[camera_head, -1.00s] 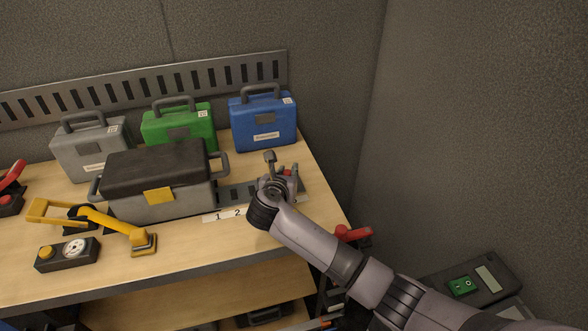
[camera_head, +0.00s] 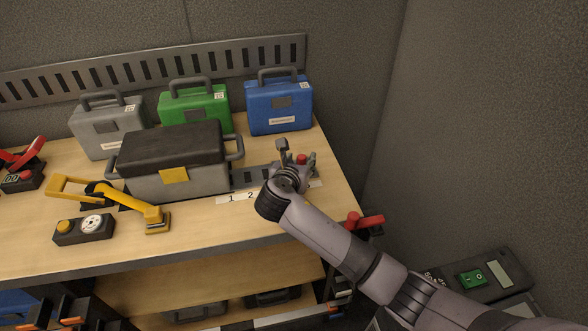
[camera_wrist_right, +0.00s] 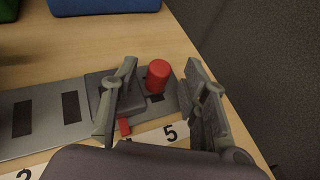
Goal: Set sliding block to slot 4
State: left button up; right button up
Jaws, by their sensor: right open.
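The grey slotted rail (camera_head: 250,176) lies on the bench with number labels along its front edge. In the right wrist view, the dark sliding block (camera_wrist_right: 98,82) sits on the rail (camera_wrist_right: 30,115), with a red pointer (camera_wrist_right: 124,127) at its front, left of the label 5. The label at the pointer is mostly hidden. A red knob (camera_wrist_right: 158,76) stands upright at the block's right side; it also shows in the head view (camera_head: 302,159). My right gripper (camera_wrist_right: 160,88) is open, one finger over the block and one right of the knob. My left gripper is out of view.
A grey toolbox with a black lid (camera_head: 172,145) stands at the rail's left end. Grey, green and blue cases (camera_head: 279,105) stand behind. A yellow clamp (camera_head: 130,205) and dark button box (camera_head: 84,229) are at front left. The bench ends just right of the rail.

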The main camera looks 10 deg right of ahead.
jog(key=v, duration=0.9)
